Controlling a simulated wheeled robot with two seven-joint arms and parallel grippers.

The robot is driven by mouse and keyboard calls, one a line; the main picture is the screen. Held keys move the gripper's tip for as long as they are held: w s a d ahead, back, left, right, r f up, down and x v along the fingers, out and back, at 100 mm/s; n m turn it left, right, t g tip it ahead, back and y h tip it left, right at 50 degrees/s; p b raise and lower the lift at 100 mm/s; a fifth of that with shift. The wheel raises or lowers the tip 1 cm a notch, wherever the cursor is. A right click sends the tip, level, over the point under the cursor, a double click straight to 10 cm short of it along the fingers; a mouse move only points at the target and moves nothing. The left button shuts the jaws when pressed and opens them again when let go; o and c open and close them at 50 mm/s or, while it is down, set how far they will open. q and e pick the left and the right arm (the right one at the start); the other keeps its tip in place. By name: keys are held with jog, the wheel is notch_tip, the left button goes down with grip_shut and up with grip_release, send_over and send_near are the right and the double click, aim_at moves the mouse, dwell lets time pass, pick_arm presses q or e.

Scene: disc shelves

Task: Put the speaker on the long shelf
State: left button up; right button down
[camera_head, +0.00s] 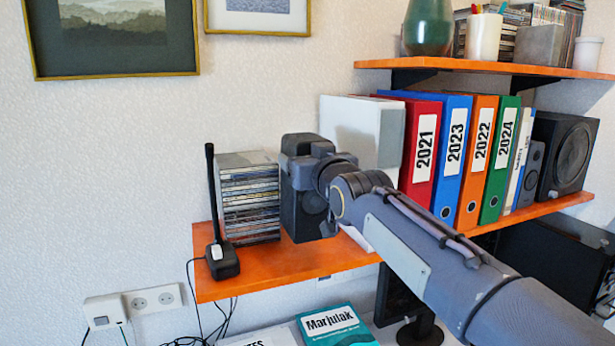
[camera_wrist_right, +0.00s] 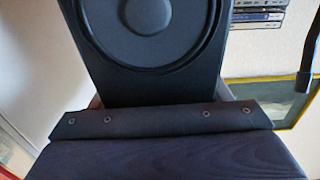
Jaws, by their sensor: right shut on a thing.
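The dark speaker (camera_head: 296,212) is upright at the lower orange shelf (camera_head: 265,268), just right of the CD stack. I cannot tell whether its base touches the board. My right gripper (camera_head: 312,160) reaches in from the right and is shut on the speaker; its fingertips are largely hidden. In the right wrist view the speaker's round cone (camera_wrist_right: 150,30) fills the top, against the gripper (camera_wrist_right: 158,115). The lower shelf is the longer of the two shelves in view. My left gripper is not in view.
A CD stack (camera_head: 249,200) and a black antenna device (camera_head: 222,258) stand left of the speaker. Right of it are a white box (camera_head: 350,130), several binders (camera_head: 424,150) and another black speaker (camera_head: 568,155). The upper shelf (camera_head: 480,66) holds a green vase (camera_head: 428,28).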

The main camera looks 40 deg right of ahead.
jog(key=f, duration=0.1)
jog(key=w+f, duration=0.1)
jog(key=f, duration=0.1)
jog(key=d+f, duration=0.1)
jog(key=f, duration=0.1)
jog(key=shift+w+p, duration=0.15)
jog(key=shift+p, duration=0.2)
jog(key=shift+d, duration=0.1)
jog(key=shift+f, duration=0.15)
jog(key=shift+c, duration=0.9)
grip_release()
